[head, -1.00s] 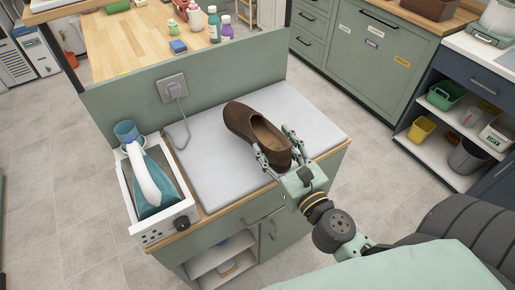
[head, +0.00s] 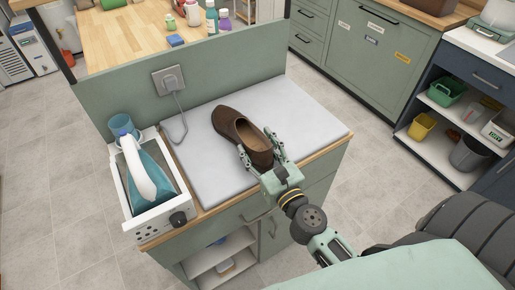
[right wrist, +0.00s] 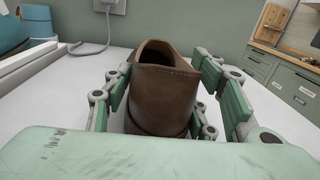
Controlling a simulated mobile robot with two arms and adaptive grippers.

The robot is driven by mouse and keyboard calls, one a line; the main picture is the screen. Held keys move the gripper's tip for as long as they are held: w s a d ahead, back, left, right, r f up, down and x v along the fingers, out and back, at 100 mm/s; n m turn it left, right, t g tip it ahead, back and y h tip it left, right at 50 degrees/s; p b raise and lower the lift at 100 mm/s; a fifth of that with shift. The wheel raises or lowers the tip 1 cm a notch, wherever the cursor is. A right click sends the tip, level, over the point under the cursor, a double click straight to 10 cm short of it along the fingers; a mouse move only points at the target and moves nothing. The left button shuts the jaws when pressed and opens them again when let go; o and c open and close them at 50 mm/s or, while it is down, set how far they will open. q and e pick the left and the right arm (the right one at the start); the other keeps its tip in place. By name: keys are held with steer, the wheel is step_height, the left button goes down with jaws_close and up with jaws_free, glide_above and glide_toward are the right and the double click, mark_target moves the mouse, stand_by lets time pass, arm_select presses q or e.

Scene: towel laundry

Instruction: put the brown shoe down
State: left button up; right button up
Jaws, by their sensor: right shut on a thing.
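The brown shoe (head: 240,132) is over the white-grey pad (head: 205,178) on the small cabinet, its toe toward the upper left. My right gripper (head: 262,157) is shut on its heel end, one finger on each side. In the right wrist view the heel of the shoe (right wrist: 163,95) stands between the fingers (right wrist: 168,100), close above or on the pad; I cannot tell whether the sole touches. My left gripper is not in view.
A white box (head: 127,200) holding a blue iron-like appliance (head: 155,175) stands left of the pad, with a blue cup (head: 121,124) behind it. A green panel with a socket (head: 170,82) and cord rises behind. The pad's right part is clear.

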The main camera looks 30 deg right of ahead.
steer(key=o, duration=1.5)
steer(key=shift+s, duration=0.1)
